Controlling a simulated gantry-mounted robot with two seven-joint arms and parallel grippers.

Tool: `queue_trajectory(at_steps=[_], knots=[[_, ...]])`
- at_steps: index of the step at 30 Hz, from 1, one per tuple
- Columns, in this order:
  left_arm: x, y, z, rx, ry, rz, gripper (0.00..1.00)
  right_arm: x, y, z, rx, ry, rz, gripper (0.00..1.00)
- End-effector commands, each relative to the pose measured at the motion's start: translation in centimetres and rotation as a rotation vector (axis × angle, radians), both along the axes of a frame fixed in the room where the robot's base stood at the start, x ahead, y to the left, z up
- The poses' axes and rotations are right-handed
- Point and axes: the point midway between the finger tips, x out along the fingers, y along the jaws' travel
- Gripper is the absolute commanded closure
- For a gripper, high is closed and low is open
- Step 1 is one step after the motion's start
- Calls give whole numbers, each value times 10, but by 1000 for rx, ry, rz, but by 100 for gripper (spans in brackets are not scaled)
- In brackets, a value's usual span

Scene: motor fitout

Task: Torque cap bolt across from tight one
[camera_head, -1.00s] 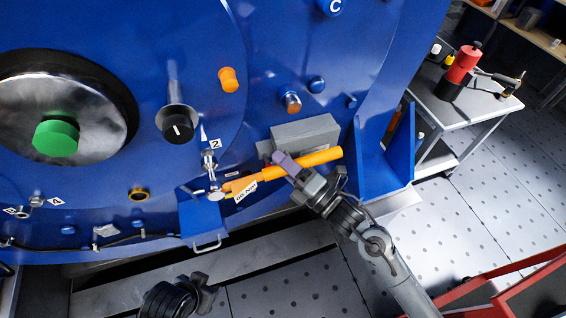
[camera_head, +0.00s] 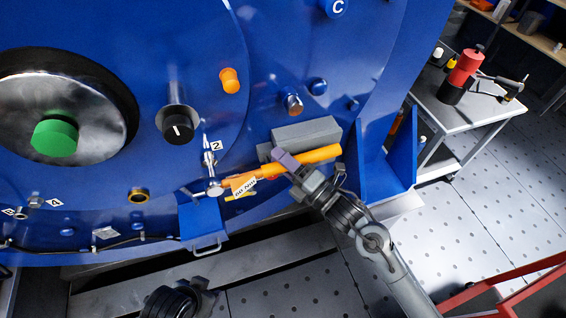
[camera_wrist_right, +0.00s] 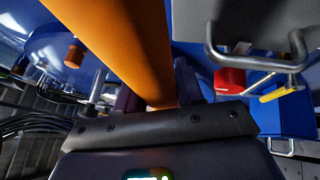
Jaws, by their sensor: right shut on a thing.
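An orange torque wrench (camera_head: 318,156) with a white tag reading about 60 Nm lies across the lower front of the blue motor housing (camera_head: 270,40). My right gripper (camera_head: 287,164) is shut around its handle; the orange handle also fills the upper middle of the right wrist view (camera_wrist_right: 125,45). The wrench's silver head (camera_head: 214,188) is just below the cap bolt (camera_head: 209,159) by label 2; I cannot tell whether it touches a bolt. Another bolt by label 4 (camera_head: 38,201) is at the lower left.
A grey block (camera_head: 308,131) sits behind the wrench handle. A blue bracket with a handle (camera_head: 203,222) is below the wrench head. A black knob (camera_head: 178,126) and green hub (camera_head: 55,137) stick out. A cart (camera_head: 470,112) stands at right, a red frame (camera_head: 505,285) lower right.

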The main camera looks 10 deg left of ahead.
Motion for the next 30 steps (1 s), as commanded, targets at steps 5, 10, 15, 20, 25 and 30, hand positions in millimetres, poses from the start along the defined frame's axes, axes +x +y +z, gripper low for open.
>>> queue_trajectory(at_steps=[5,10,15,20,25,30], knots=[[0,1,-3,4,0,-3,57,4,2,3,5,-4,1,100],[0,1,-3,4,0,-2,57,5,3,3,5,-4,1,100],[0,0,-5,1,0,-1,57,5,3,1,12,0,1,100],[0,-1,-9,-5,1,4,57,5,4,-4,32,13,1,100],[0,-2,-14,-9,0,6,57,5,3,-10,63,29,0,100],[0,-2,-20,-9,0,6,57,5,3,-16,96,47,1,100]])
